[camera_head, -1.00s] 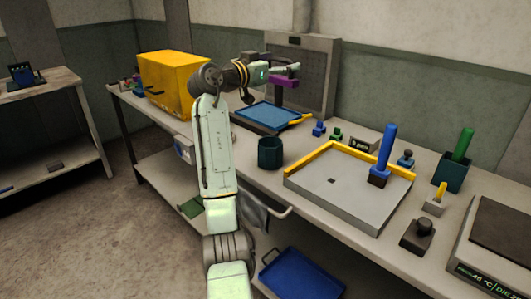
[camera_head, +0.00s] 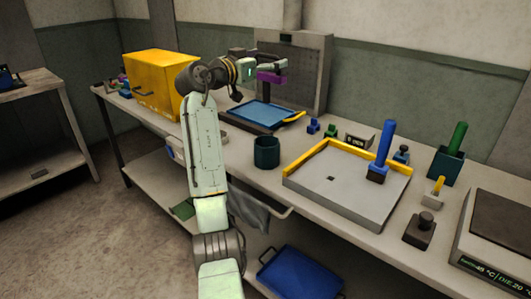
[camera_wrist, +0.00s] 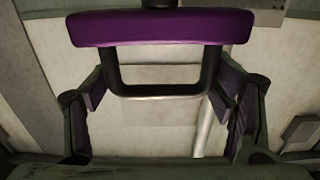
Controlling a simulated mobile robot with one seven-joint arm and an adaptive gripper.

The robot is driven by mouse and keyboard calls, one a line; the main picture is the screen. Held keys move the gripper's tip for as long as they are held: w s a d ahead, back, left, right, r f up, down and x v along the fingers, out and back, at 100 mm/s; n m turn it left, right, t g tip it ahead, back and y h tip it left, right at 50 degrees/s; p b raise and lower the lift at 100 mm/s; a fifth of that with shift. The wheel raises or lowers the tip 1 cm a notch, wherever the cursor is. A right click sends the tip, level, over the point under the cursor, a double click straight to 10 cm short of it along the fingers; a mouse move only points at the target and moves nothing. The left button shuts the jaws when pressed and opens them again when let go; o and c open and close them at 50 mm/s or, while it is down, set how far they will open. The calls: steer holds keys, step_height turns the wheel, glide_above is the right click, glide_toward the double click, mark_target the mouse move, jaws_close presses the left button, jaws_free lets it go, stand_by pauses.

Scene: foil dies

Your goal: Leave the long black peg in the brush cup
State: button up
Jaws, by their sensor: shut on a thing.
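I cannot make out a long black peg in either view. A round dark teal cup (camera_head: 266,152), the likely brush cup, stands near the bench's front edge, left of the yellow-edged tray. My gripper (camera_head: 282,65) is well behind and above it, at the press. In the wrist view my gripper (camera_wrist: 160,88) has its two fingers against the sides of a black U-shaped handle (camera_wrist: 160,90), shut on it. The handle joins a purple bar (camera_wrist: 160,27), which also shows just under my gripper in the head view (camera_head: 270,77).
The grey press (camera_head: 315,75) has a blue plate (camera_head: 262,114) at its foot. A yellow-edged tray (camera_head: 340,202) has a blue-handled stamp (camera_head: 385,150) on its right side. A square dark green holder (camera_head: 445,168) bears a green handle (camera_head: 458,137). A yellow box (camera_head: 155,85) stands left.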

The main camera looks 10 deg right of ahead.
stand_by(0.3)
step_height(320, 180, down, 19)
steer(key=b, duration=1.2)
stand_by(2.9)
stand_by(0.5)
